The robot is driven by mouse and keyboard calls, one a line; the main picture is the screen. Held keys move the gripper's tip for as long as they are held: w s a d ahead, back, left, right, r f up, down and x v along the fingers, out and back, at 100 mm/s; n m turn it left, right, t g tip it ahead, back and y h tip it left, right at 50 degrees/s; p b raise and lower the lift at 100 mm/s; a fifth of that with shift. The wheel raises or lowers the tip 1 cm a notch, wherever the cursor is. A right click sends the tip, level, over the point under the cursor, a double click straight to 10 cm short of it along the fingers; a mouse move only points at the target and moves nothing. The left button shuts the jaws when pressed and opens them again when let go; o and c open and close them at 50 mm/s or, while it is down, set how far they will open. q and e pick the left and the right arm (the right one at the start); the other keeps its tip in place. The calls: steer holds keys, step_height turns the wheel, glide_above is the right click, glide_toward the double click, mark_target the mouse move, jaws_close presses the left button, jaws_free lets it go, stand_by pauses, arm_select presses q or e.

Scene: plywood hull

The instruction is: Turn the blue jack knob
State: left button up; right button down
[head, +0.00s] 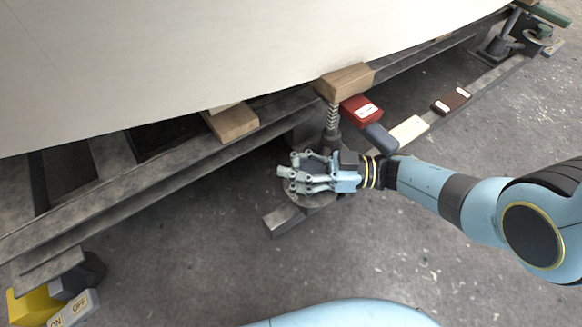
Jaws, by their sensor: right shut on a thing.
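A jack with a threaded screw (332,118) stands under the pale hull, with a wooden block (345,83) between its top and the hull. My right gripper (296,175) reaches in from the right at the foot of this screw, over the jack's round dark base (316,201). Its fingers are shut on the jack knob. The knob is mostly hidden by the fingers, so I cannot make out its blue colour apart from the light blue gripper. My left gripper is not in view.
The hull (200,60) hangs low over a dark metal frame (150,180). A yellow ON/OFF box (36,305) is bottom left. Floor in front is clear.

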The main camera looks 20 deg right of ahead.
steer(key=shift+s+d+f, duration=0.2)
steer(key=shift+s+d, duration=0.05)
steer(key=shift+s, duration=0.05)
steer(key=c, duration=1.4)
jaws_free()
steer(key=shift+d, duration=0.1)
steer(key=o, duration=0.5)
steer(key=shift+w+r, duration=0.1)
steer(key=shift+w, duration=0.1)
steer(key=shift+v, duration=3.65)
